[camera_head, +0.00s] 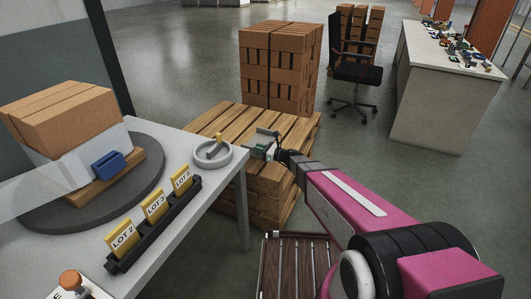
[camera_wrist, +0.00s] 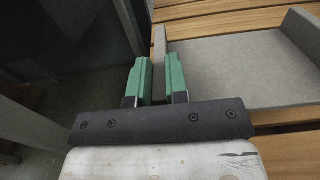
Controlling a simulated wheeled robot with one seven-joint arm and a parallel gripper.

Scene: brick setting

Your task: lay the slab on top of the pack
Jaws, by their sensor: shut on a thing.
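A flat grey slab (camera_wrist: 235,72) with raised side walls lies over wooden boards in the wrist view. In the head view it is a small grey shape (camera_head: 264,132) at the pallet's near right part. My gripper (camera_wrist: 160,75) has its green fingers on either side of the slab's left wall, shut on it. In the head view my gripper (camera_head: 260,148) is small and partly hidden by my arm. A taller strapped brick stack (camera_head: 278,68) stands behind the pallet.
The wooden pallet stack (camera_head: 228,118) stands beyond the white table (camera_head: 215,182). On the table are a dark turntable (camera_head: 140,195), a blue item (camera_head: 108,164), yellow lot cards (camera_head: 155,205) in a black rail and a round grey dish (camera_head: 213,157). A chair (camera_head: 357,73) and a counter (camera_head: 440,105) stand at right.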

